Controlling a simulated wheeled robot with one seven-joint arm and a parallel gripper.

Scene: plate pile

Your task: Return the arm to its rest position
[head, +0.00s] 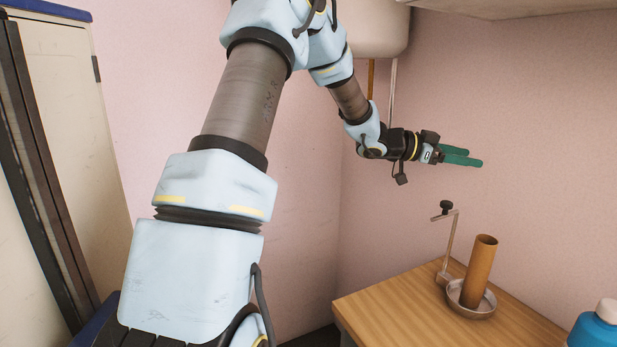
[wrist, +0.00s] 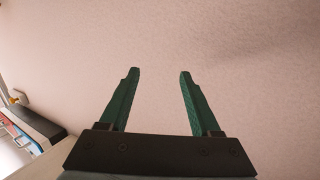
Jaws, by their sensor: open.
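My gripper (head: 480,157) is held out to the right, in the air near the pink wall and above the level of the wooden table (head: 388,307). Its two green fingers show apart in the wrist view (wrist: 158,74), with only wall behind and between them. The gripper is open and empty. My arm is raised and bent, reaching across the head view from the bottom left.
On the table a brown cylinder (head: 480,270) stands upright in a metal dish (head: 471,300), beside a thin metal stand (head: 450,240) with a black knob. A blue bottle (head: 597,325) is at the right edge. A white rounded fixture (head: 373,28) hangs behind my arm. A cabinet (head: 65,120) stands left.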

